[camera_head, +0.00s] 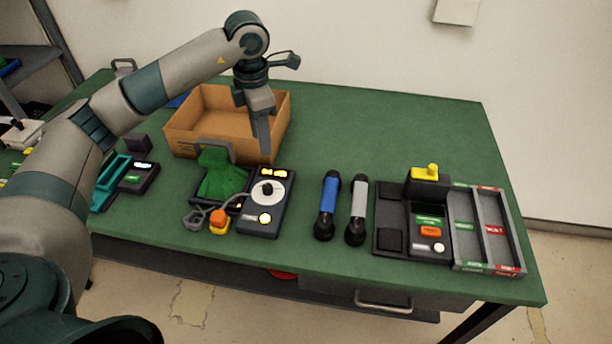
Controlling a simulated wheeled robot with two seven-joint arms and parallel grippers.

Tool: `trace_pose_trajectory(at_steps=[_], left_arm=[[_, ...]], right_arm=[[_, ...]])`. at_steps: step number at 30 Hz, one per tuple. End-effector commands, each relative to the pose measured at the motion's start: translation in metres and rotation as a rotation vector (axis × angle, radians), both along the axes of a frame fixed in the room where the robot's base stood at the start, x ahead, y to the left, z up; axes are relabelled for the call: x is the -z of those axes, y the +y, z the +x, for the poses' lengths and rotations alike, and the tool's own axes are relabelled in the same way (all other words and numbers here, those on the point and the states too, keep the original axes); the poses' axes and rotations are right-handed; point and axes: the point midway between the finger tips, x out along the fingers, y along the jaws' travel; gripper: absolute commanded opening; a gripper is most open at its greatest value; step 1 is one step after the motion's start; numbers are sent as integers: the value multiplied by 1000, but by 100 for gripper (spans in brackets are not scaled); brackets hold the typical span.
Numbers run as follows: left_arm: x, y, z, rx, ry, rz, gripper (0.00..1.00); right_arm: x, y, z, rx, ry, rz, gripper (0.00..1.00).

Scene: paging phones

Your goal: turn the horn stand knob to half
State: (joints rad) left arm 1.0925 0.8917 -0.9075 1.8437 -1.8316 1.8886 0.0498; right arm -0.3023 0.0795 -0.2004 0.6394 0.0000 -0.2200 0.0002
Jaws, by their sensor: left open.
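A dark box with a white round dial and a black knob (267,188) stands near the table's front, left of centre; it is the only knob I can make out, and I take this box for the horn stand (257,224). Which way the knob points is too small to read. My left gripper (266,152) is open, points down, and hangs just behind and above the box, apart from the knob. It is seen nearly edge-on. My right gripper is not in view.
A cardboard box (190,127) stands behind. A green item in a dark holder (207,193) and an orange-yellow piece (219,222) lie left of the knob. Blue (328,205) and grey (357,208) handhelds, a dark console (391,222) and a divided tray (485,267) lie right. The back right table is clear.

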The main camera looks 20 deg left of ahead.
Motion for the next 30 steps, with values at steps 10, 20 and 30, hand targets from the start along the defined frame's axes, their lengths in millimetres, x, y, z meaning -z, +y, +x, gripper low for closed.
trace_pose_trajectory(at_steps=[10, 20, 30], left_arm=[[-7, 7, -1, -31, 23, 11, 41], [-1, 7, -1, -30, 25, 11, 41], [41, 8, -1, -31, 27, 11, 41]], right_arm=[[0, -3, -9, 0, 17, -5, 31], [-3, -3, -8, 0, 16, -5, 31], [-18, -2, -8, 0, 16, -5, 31]])
